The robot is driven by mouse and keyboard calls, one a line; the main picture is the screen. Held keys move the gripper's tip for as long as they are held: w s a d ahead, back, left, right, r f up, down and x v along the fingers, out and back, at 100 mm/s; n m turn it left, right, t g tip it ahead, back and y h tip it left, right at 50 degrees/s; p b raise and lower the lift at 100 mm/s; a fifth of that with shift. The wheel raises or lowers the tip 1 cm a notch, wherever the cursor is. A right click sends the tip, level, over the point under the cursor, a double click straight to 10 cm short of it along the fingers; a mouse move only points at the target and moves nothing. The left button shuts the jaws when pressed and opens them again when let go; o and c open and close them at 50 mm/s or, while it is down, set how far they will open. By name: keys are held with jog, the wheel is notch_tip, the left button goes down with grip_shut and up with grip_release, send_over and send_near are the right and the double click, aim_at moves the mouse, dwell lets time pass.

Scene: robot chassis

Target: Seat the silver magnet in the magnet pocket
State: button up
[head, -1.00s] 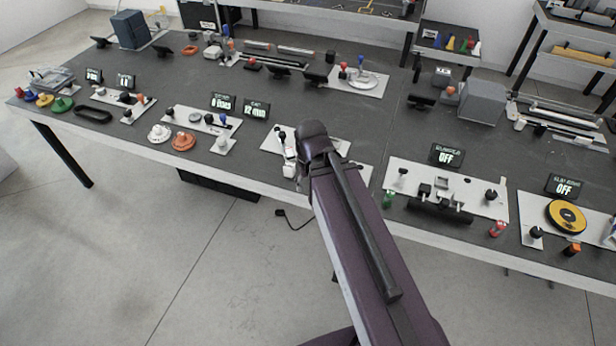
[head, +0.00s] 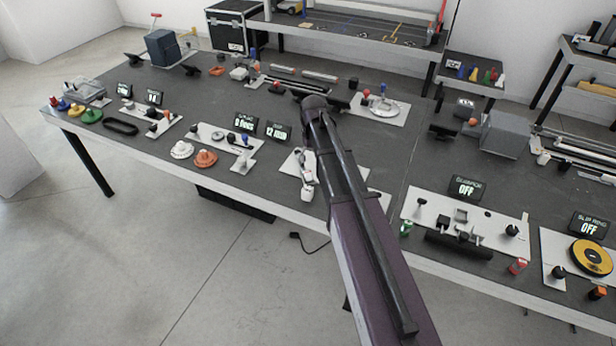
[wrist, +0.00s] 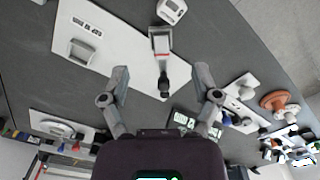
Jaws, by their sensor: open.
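In the wrist view, my gripper (wrist: 160,76) is open with nothing between its fingers. It is above a white plate (wrist: 118,58) with small printed text and a grey bracket-like part (wrist: 82,50). A grey fixture with a red line and a black knob (wrist: 163,70) lies ahead, in line with the gap between the fingers. A small white block (wrist: 171,10) is at the top edge. I cannot tell which part is the silver magnet or its pocket. In the head view, my arm covers much of this plate (head: 290,163), and the gripper is not clearly visible.
The dark bench (head: 330,130) is crowded with fixtures and small displays. Orange (head: 205,158) and white (head: 181,150) knobbed discs stand to the left. A plate with a black cylinder (head: 458,245) and a yellow disc (head: 591,257) are on the right. Bare bench lies between stations.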

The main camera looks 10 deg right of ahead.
send_over(308, 172)
jog(key=shift+s+d, duration=0.15)
jog(key=shift+s, duration=0.05)
jog(key=shift+f, duration=0.1)
notch_tip(308, 172, down, 8)
jog(key=b, duration=0.8)
jog(key=shift+f+b, duration=0.25)
jog(key=shift+b, duration=0.05)
dwell(0.5)
jog(key=f+b, duration=0.3)
jog(key=shift+w+a+f, duration=0.2)
jog(key=shift+a+f, duration=0.05)
jog(key=shift+f+b, duration=0.85)
jog(key=shift+b, duration=0.25)
grip_shut()
